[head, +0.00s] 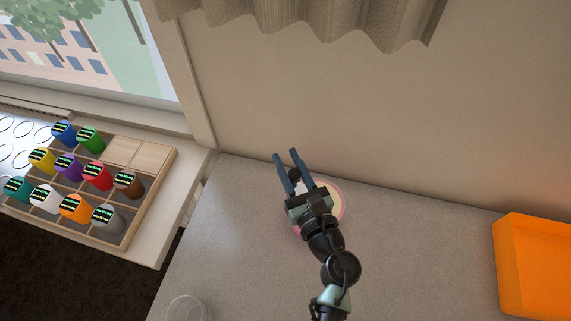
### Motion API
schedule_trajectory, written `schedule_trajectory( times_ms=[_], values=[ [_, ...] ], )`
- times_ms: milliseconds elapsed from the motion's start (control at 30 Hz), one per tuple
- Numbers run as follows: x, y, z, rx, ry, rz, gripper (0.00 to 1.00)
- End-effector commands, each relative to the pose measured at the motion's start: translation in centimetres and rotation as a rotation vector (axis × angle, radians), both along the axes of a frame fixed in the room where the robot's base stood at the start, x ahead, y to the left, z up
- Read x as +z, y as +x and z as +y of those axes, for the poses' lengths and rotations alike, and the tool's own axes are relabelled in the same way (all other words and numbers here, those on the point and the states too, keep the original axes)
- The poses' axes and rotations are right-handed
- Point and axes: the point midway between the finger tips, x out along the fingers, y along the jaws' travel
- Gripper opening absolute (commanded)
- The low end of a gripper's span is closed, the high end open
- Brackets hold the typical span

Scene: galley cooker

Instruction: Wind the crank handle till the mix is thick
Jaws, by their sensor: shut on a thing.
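A round bowl or pot with a pink rim (343,203) and a pale cream inside stands on the grey counter, mostly covered by my gripper and arm. My gripper (286,154) reaches over its left side, with its two blue fingers pointing away toward the wall. A dark knob, which looks like the crank handle (294,174), sits between the fingers, and they are shut on it. The rest of the crank is hidden beneath my gripper. How thick the mix is cannot be told from here.
An orange bin (535,265) stands at the right. A clear round glass (187,308) is at the bottom left of the counter (420,265). A wooden divided tray (150,186) with several coloured jars lies by the window. A curtain hangs above.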

Motion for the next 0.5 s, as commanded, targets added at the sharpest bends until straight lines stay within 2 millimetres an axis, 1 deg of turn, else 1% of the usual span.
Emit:
schedule_trajectory(
  times_ms=[167,500],
  values=[
    [-0.2,0.8,-0.6,-0.149,0.001,0.000,0.00],
    [-0.1,2.4,-2.5,-0.468,0.000,-0.001,0.00]
  ],
)
